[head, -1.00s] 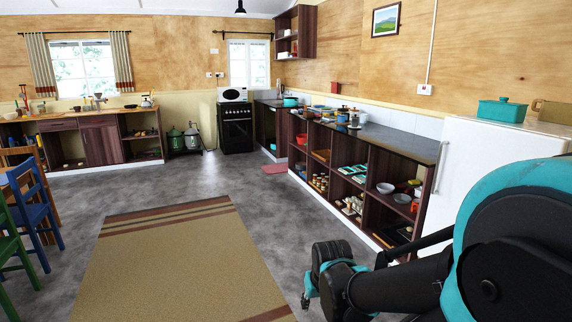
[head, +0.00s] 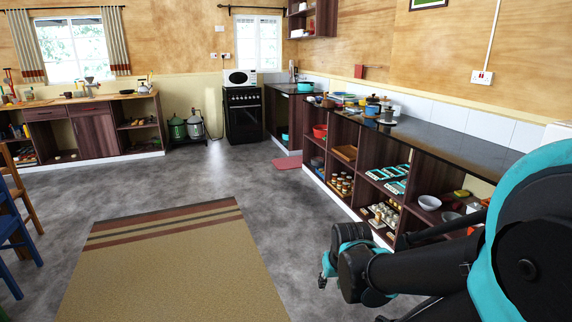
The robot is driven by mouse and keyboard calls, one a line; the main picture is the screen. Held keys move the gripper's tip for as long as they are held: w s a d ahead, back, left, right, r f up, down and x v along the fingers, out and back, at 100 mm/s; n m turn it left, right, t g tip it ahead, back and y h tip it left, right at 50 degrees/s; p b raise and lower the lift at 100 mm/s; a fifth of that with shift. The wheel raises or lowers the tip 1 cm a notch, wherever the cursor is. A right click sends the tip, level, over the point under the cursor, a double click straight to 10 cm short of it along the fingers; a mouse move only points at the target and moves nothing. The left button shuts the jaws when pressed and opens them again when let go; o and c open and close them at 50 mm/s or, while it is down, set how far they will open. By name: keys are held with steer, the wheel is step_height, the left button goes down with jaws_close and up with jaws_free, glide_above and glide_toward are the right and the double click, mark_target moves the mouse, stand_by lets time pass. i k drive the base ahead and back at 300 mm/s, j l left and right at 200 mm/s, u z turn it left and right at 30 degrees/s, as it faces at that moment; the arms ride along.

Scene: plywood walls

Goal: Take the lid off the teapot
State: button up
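A small pale kettle-shaped vessel with a handle (head: 144,87) stands at the right end of the wooden counter at the far left. It may be the teapot, but it is too small to tell, and I cannot make out its lid. My gripper (head: 324,272) is at the end of my folded arm in the lower right. It is over the floor in front of the right-hand shelves, far from that vessel. Its fingers are small and partly hidden, so I cannot tell whether they are open or shut.
A long dark counter (head: 440,135) with open shelves runs along the right, with pots and dishes on top. A black stove (head: 243,115) stands at the back. Chairs (head: 12,225) are at the left edge. The rug (head: 175,265) and grey floor ahead are clear.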

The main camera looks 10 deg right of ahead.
mark_target(372, 99)
steer(key=i+j, duration=0.1)
steer(key=i, duration=3.8)
steer(key=i+z, duration=0.35)
steer(key=i+j+z, duration=0.2)
steer(key=i+z, duration=0.2)
steer(key=i+j+z, duration=0.35)
steer(key=i+l, duration=0.05)
steer(key=l, duration=0.05)
